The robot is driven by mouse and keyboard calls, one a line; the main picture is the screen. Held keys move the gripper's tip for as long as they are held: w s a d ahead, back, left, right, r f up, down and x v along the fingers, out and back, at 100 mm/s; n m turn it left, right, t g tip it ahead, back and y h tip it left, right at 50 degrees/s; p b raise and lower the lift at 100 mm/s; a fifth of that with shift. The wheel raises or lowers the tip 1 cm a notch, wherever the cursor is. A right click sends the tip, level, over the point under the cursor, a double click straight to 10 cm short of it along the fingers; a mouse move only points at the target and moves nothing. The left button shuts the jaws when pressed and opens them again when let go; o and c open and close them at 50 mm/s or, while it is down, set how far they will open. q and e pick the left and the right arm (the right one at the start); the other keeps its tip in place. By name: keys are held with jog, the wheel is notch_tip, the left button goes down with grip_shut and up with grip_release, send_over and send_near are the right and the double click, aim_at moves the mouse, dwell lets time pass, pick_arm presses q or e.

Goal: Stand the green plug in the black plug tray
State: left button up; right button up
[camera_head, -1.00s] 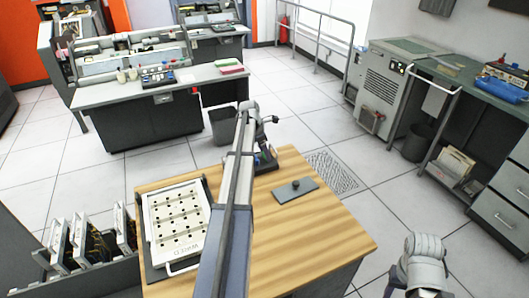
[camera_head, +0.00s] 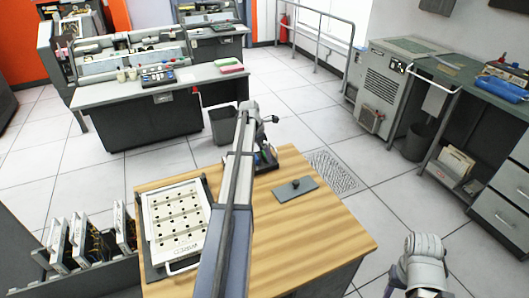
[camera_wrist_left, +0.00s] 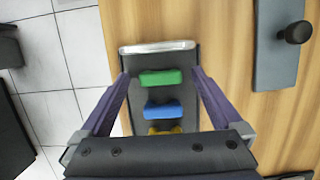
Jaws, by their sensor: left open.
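In the left wrist view, a green plug (camera_wrist_left: 161,77) sits in a narrow black tray (camera_wrist_left: 187,57) with a pale bar across its far end. A blue plug (camera_wrist_left: 163,109) and a partly hidden yellow one (camera_wrist_left: 166,129) are in line nearer my wrist. I cannot tell whether the green plug stands or lies. My left gripper (camera_wrist_left: 162,75) is open above the tray, its fingers either side of the row; contact is not visible. In the head view, the tray (camera_head: 270,164) is mostly hidden by my left arm. My right gripper (camera_head: 391,283) is at the lower right, away from the table.
A white board with rows of holes (camera_head: 175,218) lies left on the wooden table (camera_head: 310,235). A grey plate (camera_head: 306,186) with a black knob (camera_head: 295,184) lies right of the tray. The table's front right is clear. Several upright card modules (camera_head: 78,243) stand at left.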

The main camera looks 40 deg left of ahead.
pick_arm(q)
jog(key=p+v, duration=0.7)
jog(key=v, duration=0.1)
jog(key=shift+f, duration=0.1)
dwell(0.6)
